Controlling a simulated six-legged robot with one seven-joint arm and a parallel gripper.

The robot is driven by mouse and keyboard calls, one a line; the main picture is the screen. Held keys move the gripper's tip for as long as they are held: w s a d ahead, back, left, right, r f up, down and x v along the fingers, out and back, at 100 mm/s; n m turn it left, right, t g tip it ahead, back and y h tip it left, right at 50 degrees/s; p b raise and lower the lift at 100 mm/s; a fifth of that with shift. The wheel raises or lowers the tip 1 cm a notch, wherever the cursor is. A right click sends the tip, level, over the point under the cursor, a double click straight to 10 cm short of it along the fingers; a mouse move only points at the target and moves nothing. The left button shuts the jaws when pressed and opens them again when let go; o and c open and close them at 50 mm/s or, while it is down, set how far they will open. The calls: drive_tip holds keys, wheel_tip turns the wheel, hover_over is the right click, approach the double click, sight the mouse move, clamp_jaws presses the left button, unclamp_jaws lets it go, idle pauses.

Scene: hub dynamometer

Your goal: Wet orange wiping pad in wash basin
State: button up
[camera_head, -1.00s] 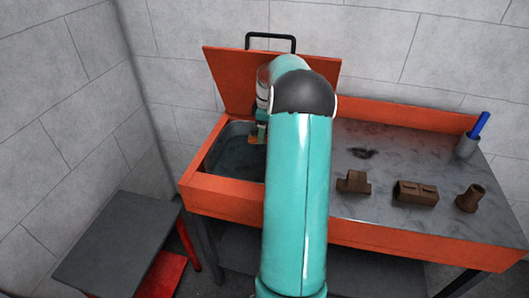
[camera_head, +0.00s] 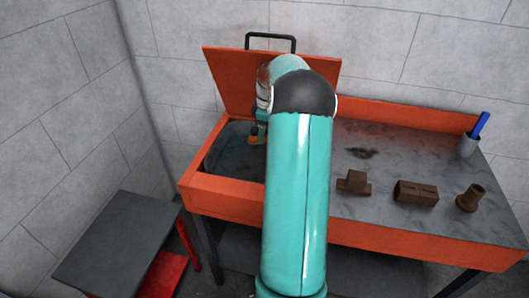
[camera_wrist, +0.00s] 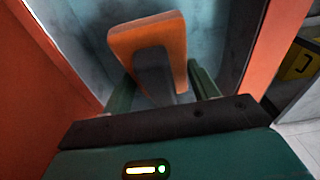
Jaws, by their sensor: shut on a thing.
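The orange wiping pad (camera_wrist: 148,38) is between the two fingers of my gripper (camera_wrist: 160,85) in the wrist view, and my gripper is shut on it. In the head view the pad (camera_head: 254,140) shows only as a small orange patch below my gripper (camera_head: 258,132), partly hidden by my arm. The wash basin (camera_head: 222,162) is a grey sunken tub at the left end of the orange bench. The pad is over or inside the basin; I cannot tell whether it touches the water or the bottom.
An orange lid (camera_head: 228,75) with a black handle stands open behind the basin. The grey worktop (camera_head: 400,155) holds several brown parts (camera_head: 415,193) and a grey cup (camera_head: 469,145) with a blue item. A dark table (camera_head: 115,240) stands at front left.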

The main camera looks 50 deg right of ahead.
drive_tip(key=shift+r, duration=0.1)
drive_tip(key=shift+r, duration=1.95)
